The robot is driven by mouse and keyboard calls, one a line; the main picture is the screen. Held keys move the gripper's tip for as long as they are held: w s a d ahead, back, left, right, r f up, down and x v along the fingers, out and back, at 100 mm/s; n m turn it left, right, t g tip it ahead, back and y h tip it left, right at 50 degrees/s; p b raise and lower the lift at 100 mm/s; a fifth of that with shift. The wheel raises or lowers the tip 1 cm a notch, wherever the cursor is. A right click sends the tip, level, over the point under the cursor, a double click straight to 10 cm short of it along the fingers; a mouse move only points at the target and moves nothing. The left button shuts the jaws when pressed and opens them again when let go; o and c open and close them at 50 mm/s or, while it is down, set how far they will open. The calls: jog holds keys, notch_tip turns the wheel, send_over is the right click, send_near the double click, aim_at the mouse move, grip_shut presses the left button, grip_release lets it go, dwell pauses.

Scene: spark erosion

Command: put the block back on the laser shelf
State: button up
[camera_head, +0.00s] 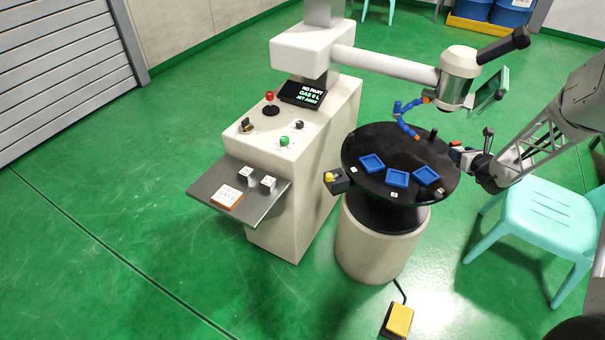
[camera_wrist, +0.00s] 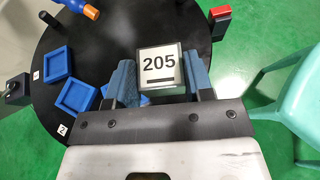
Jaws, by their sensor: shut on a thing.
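A pale block marked 205 (camera_wrist: 160,66) is clamped between the blue finger pads of my gripper (camera_wrist: 162,84) in the wrist view. Its numbered face is turned to the wrist camera. In the head view my gripper (camera_head: 466,158) is at the right edge of the round black table (camera_head: 385,138); the held block is too small to make out clearly there. A grey shelf (camera_head: 262,205) juts from the left side of the pale console (camera_head: 300,200). Two small white blocks (camera_head: 245,174) (camera_head: 268,184) and an orange-edged card (camera_head: 226,198) lie on it.
Three blue trays (camera_head: 372,163) (camera_head: 397,178) (camera_head: 426,175) sit on the table, looking empty. A blue nozzle hose (camera_head: 405,118) and pale overhead arm (camera_head: 390,65) hang above. A yellow-button box (camera_head: 335,180) is at the table's left edge; a teal chair (camera_head: 540,220) stands right.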

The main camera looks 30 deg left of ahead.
jog(key=s+a+n+g+y, duration=0.2)
jog(key=s+a+n+g, duration=0.2)
jog(key=a, duration=0.4)
jog(key=s+a+f+n+g+y, duration=0.1)
jog(key=s+a+n+g, duration=0.35)
jog(key=a, duration=0.35)
jog(key=s+a+n+g+y, duration=0.25)
jog(key=a+n+g, duration=0.2)
jog(key=a, duration=0.35)
jog(key=s+a+f+m+t+h, duration=0.1)
jog(key=s+a+m+t+h, duration=0.3)
jog(key=s+a+m, duration=0.3)
jog(key=s+a+f+m+t+h, duration=0.2)
jog(key=s+a+m+t+h, duration=0.3)
jog(key=s+a, duration=1)
jog(key=s+a+f+m+t+h, duration=0.1)
jog(key=s+a+m+t+h, duration=0.3)
jog(key=s+a, duration=0.7)
jog(key=shift+s+a+f+m+t+h, duration=0.1)
jog(key=shift+a+f+m+t+h, duration=0.1)
jog(key=shift+a+m+t, duration=0.75)
jog(key=shift+a+f+m+t+h, duration=0.15)
jog(key=shift+a+m+t, duration=0.3)
jog(key=shift+a+m, duration=0.95)
jog(key=shift+r, duration=0.1)
jog(key=shift+a, duration=0.1)
